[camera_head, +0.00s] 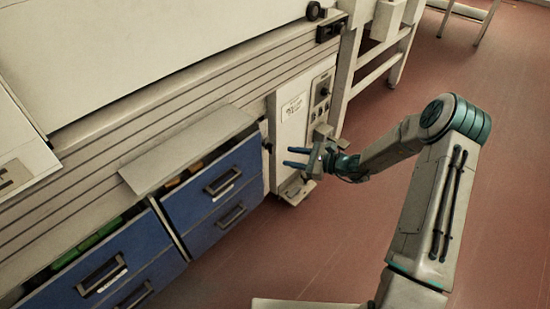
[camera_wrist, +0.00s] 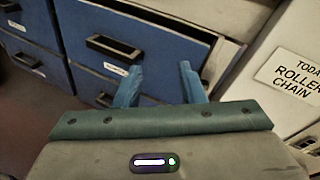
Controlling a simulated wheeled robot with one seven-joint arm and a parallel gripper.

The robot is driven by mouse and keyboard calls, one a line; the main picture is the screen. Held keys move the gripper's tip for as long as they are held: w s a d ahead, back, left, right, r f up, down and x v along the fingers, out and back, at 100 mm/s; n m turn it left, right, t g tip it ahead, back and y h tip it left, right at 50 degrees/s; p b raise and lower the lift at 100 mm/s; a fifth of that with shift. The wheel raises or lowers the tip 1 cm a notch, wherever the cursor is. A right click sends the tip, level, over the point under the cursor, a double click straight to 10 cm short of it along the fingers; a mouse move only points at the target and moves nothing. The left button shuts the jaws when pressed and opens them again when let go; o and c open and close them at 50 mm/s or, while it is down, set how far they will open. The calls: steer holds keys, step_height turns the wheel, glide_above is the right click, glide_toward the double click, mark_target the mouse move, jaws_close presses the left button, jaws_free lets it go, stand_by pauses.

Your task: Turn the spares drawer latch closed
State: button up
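The blue upper right drawer (camera_head: 213,184) sits in the cabinet under a grey ledge, with a dark pull handle and a small white label. Orange-brown items show in the gap above its front. It also fills the middle of the wrist view (camera_wrist: 165,50). A small dark fitting (camera_head: 267,146) by its right edge may be the latch; its turn position is too small to tell. My gripper (camera_head: 286,157) is just right of the drawer, its blue fingers pointing left. In the wrist view the fingers (camera_wrist: 160,76) are spread with nothing between them. No latch is clearly visible there.
A pale control panel (camera_head: 303,115) with a printed sign and dark knobs stands just behind my gripper. Another blue drawer (camera_head: 95,268) is at the lower left, with green items above its front. The pale ledge (camera_head: 188,150) juts out over the drawers. The red floor at right is open.

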mark_target(273, 149)
steer(key=w+d+f+m+t+h+b, duration=0.1)
steer(key=w+d+f+m+t+b, duration=0.1)
steer(key=w+f+m+t, duration=0.3)
steer(key=w+d+f+m+t+b, duration=0.1)
steer(key=f+m, duration=0.1)
steer(key=f, duration=0.4)
steer(key=b+x, duration=0.3)
steer(key=x, duration=1)
steer(key=shift+f, duration=0.15)
jaws_close()
